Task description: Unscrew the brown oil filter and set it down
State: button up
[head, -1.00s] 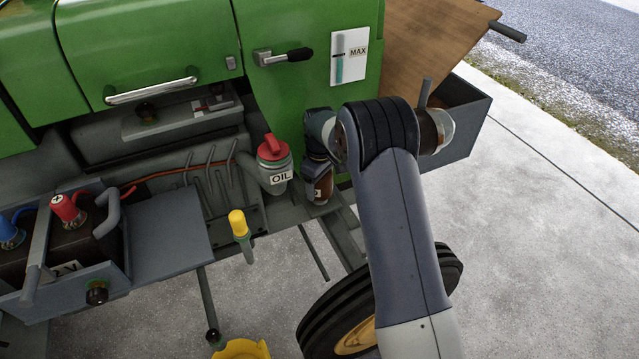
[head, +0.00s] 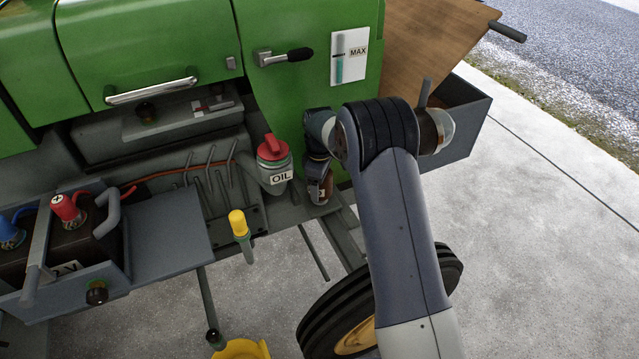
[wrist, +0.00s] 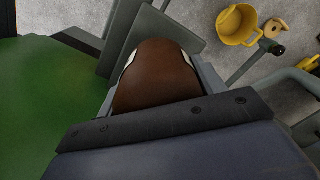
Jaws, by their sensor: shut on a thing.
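The brown oil filter (wrist: 160,72) fills the middle of the wrist view, between the two fingers of my gripper (wrist: 155,80). My gripper is shut on it. In the head view my gripper (head: 320,185) is beside the oil filler, low against the green body, and mostly hides the filter (head: 322,190). Whether the filter still sits on its mount cannot be told, as the mount is hidden.
The oil filler with red cap (head: 275,160) stands just left of my gripper. A yellow-handled dipstick (head: 238,224), a battery box (head: 75,235) and a grey shelf (head: 160,230) are further left. A yellow bucket (wrist: 237,24) is on the concrete below.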

jog(key=o, duration=0.5)
jog(key=shift+m, duration=0.9)
jog(key=shift+m, duration=0.8)
jog(key=shift+m, duration=0.9)
